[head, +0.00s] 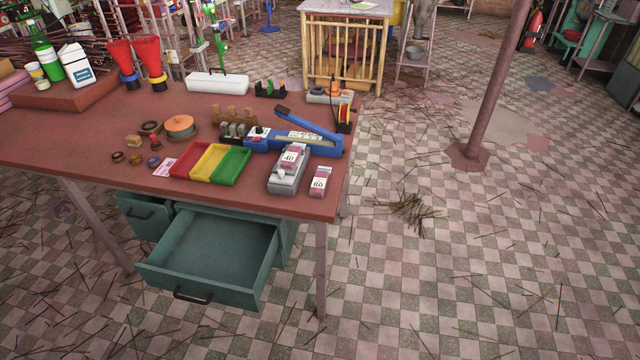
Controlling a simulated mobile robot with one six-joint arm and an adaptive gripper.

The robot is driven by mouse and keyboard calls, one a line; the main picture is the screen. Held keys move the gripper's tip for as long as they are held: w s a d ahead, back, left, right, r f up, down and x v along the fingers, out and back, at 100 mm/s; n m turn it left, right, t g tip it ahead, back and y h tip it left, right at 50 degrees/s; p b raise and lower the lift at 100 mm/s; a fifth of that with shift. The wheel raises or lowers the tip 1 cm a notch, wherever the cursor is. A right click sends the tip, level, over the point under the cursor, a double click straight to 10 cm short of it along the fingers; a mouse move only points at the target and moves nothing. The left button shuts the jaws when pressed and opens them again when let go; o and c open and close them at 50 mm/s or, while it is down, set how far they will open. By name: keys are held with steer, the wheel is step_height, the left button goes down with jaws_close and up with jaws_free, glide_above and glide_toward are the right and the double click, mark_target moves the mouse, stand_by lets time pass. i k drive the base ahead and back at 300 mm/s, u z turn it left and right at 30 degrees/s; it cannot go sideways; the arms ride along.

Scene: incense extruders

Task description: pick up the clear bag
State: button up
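I cannot make out a clear bag for sure in the head view. A small packet with a pinkish label reading 60 (320,181) lies near the right front corner of the red-brown table (60,140); whether it is a clear bag is too small to tell. A similar item marked 40 (292,157) sits on a grey block-like device (286,183) just left of it. My gripper is not in view.
A blue sealer-like tool (318,146) lies behind the marked items. Red, yellow and green trays (208,161) sit to their left. An open teal drawer (212,250) juts out below the table front. A pole (494,85) stands at right; the tiled floor between has scattered sticks.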

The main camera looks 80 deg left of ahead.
mark_target(319, 184)
steer(key=z, duration=0.1)
steer(key=k, duration=1.35)
steer(key=u, duration=1.9)
steer(key=i, duration=0.95)
